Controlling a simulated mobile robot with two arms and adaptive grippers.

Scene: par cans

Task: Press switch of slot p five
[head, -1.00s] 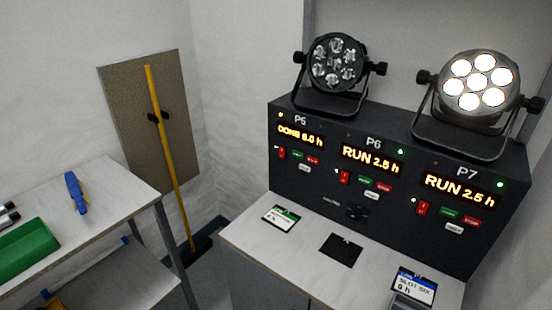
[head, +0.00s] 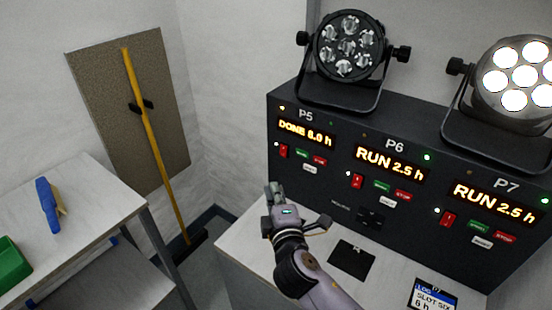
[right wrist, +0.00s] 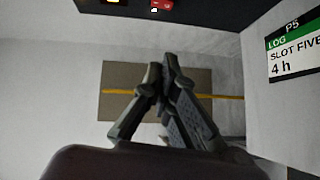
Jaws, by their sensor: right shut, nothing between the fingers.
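The P5 section of the black panel shows an orange DONE display (head: 306,134). Below it on the left is the red P5 switch (head: 284,151), beside small green and red buttons. My right gripper (head: 273,190) is in front of the panel, below the P5 switch and apart from it in the picture. It is shut and empty; its fingertips also meet in the right wrist view (right wrist: 162,66). In that view a red switch (right wrist: 166,5) shows at the top edge. The P5 lamp (head: 347,45) above is dark. My left gripper is out of view.
P6 (head: 356,180) and P7 (head: 448,219) have like switches and RUN displays. The P7 lamp (head: 520,75) is lit. A P5 log card (right wrist: 293,48) shows in the right wrist view. A side table (head: 100,205) stands left; a yellow-handled broom (head: 152,145) leans behind.

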